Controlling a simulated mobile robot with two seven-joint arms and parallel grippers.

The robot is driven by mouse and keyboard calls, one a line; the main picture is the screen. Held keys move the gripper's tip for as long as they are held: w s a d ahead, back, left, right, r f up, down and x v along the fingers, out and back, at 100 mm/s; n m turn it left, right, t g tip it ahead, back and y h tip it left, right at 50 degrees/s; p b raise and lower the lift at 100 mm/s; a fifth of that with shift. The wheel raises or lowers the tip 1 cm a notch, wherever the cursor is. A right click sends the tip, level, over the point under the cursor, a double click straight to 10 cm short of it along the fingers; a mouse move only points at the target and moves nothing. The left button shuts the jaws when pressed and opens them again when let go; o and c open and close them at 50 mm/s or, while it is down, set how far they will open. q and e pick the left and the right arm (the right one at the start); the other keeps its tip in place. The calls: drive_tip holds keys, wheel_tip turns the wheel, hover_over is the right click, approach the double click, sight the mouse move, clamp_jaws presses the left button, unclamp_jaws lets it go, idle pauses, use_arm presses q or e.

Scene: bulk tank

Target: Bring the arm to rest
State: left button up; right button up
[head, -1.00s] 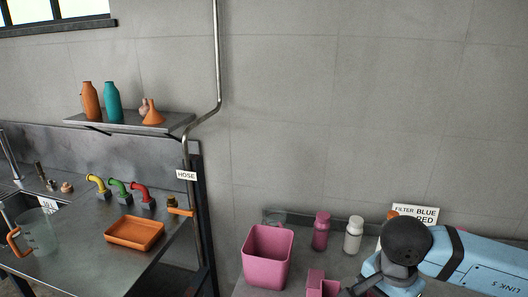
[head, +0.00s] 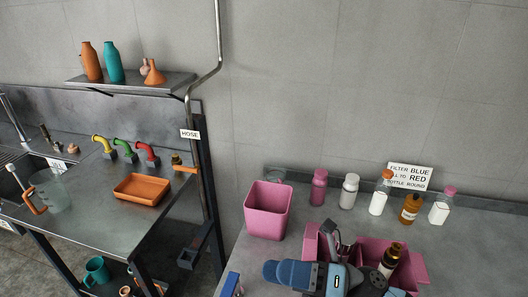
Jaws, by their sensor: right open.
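My right arm is blue and reaches in at the bottom of the head view. Its gripper (head: 334,239) is open over the left part of a pink caddy (head: 412,271). I see nothing held in it, though the arm hides part of the jaws. A brown bottle with a dark cap (head: 391,258) stands in the caddy, right of the gripper. The caddy's front is partly hidden by my arm. My left gripper is not in view.
A pink bin (head: 267,210) stands left of the caddy. Several bottles, including a brown one (head: 410,208), line the back of the counter by a sign (head: 410,176). At left, an orange tray (head: 141,189) and a clear jug (head: 50,191) sit on the sink bench.

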drive_tip(key=w+d+f+m+t+h+p, duration=0.15)
drive_tip(key=d+f+m+t+h, duration=0.5)
drive_tip(key=m, duration=0.75)
drive_tip(key=w+d+f+m+t+h, duration=0.2)
drive_tip(key=d+f+m+t+h, duration=0.2)
drive_tip(key=f+m+t+h, duration=0.7)
drive_tip(key=s+d+f+m+g, duration=0.3)
drive_tip(key=s+f+m+g, duration=0.1)
drive_tip(key=s+f+m, duration=0.1)
drive_tip(key=s+d+f+m+g+h, duration=0.1)
drive_tip(key=s+d+f+m+g, duration=0.2)
drive_tip(key=s+f+m, duration=0.3)
drive_tip(key=m+g, duration=0.1)
drive_tip(key=m, duration=0.1)
drive_tip(key=shift+f+m+p, duration=0.3)
drive_tip(key=shift+p, duration=0.1)
